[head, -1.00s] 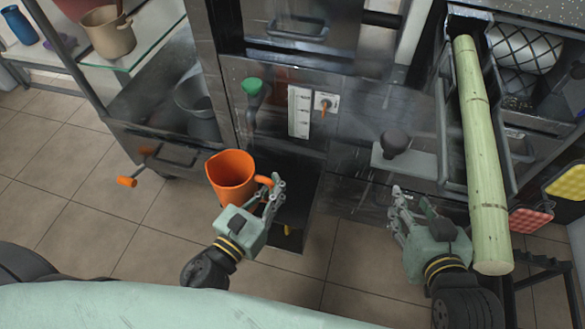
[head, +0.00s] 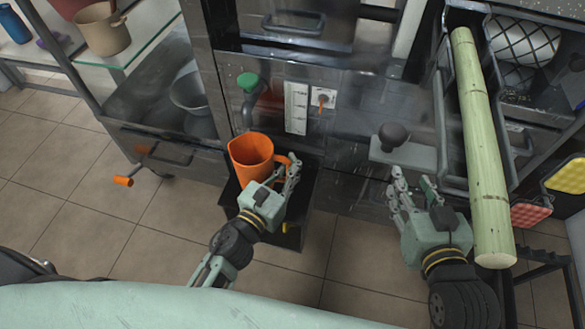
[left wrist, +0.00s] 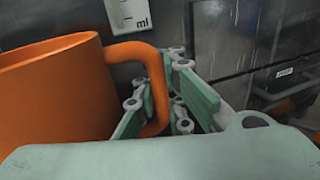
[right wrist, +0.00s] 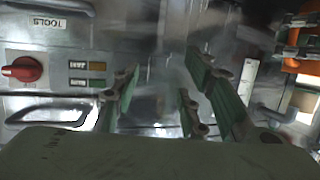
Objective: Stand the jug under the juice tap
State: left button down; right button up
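The orange jug (head: 251,158) is upright in the head view, its open top just below and in front of the juice tap (head: 248,88), which has a green knob. My left gripper (head: 290,170) is shut on the jug's handle, at the jug's right side. In the left wrist view the handle (left wrist: 158,85) passes between the fingers, with the jug body (left wrist: 55,95) to the left. Whether the jug's base touches the dark stand (head: 303,190) below is hidden. My right gripper (head: 402,188) is open and empty, below the black-knobbed lever.
A black-knobbed lever (head: 394,138) sticks out of the steel press front. A green cane (head: 482,150) lies in the chute at the right. An orange-handled crank (head: 124,181) juts out at the left. Tiled floor (head: 120,225) is clear at the lower left.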

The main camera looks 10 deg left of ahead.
pick_arm(q)
jog(key=shift+f, duration=0.15)
pick_arm(e)
jog(key=shift+w+a+r+t, duration=0.1)
jog(key=shift+w+r+t, duration=0.1)
jog(key=shift+r+t, duration=0.3)
jog(key=shift+r, duration=0.2)
pick_arm(q)
jog(key=shift+f, duration=0.1)
pick_arm(e)
jog(key=shift+w+a+r+y, duration=0.1)
jog(key=shift+w+r+y, duration=0.05)
jog(key=shift+r+y, duration=0.15)
jog(key=shift+r, duration=0.1)
pick_arm(q)
jog(key=c, duration=1.8)
grip_release()
jog(key=shift+c, duration=0.2)
pick_arm(e)
jog(key=shift+r, duration=0.1)
